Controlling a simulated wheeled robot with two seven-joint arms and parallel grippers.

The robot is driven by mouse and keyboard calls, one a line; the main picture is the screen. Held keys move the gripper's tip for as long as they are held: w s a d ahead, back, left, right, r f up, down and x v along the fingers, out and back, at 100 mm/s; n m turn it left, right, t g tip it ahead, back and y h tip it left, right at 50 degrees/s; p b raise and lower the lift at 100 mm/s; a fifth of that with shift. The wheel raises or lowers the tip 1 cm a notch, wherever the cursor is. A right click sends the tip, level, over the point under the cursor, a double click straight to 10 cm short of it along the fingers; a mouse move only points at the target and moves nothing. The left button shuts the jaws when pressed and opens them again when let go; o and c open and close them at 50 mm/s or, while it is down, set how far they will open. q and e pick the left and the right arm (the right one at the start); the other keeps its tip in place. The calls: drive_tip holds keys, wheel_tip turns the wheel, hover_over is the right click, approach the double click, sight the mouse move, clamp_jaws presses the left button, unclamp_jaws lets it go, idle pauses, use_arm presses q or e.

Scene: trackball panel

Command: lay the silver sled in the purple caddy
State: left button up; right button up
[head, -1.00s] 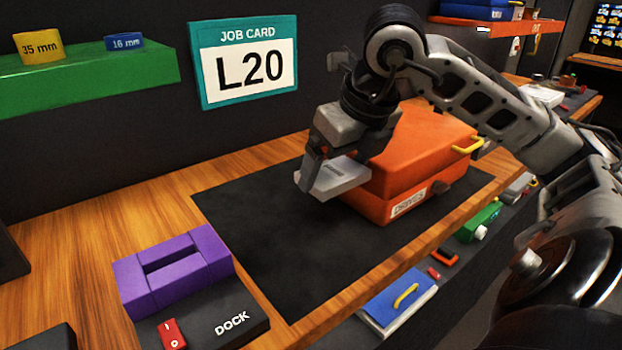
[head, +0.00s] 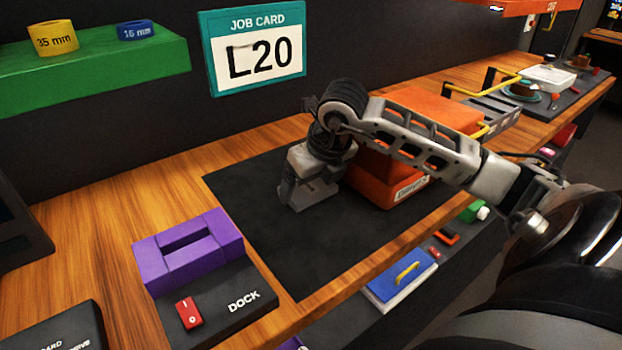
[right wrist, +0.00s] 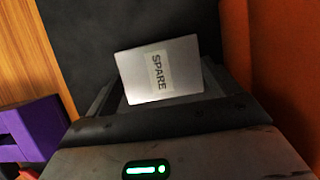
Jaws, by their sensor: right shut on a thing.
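My right gripper (head: 298,190) is shut on the silver sled (head: 317,198), a flat grey piece above or on the black mat beside the orange case; the gap to the mat is hard to judge. In the right wrist view the sled (right wrist: 160,70) shows a label reading SPARE, turned sideways. The purple caddy (head: 158,268), a block with a long open slot in its top, stands at the front left at the back of the black DOCK base. Its purple corner (right wrist: 35,130) shows at the lower left of the right wrist view. My left gripper is out of view.
The orange case (head: 380,190) stands just right of my gripper, on the black mat (head: 290,245). The mat between gripper and caddy is clear. A red switch (head: 188,313) sits in front of the caddy. A green shelf (head: 100,75) with rings is at the upper left.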

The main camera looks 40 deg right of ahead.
drive_tip(key=o, duration=0.6)
drive_tip(key=shift+f, duration=0.15)
drive_tip(key=shift+o, duration=1.1)
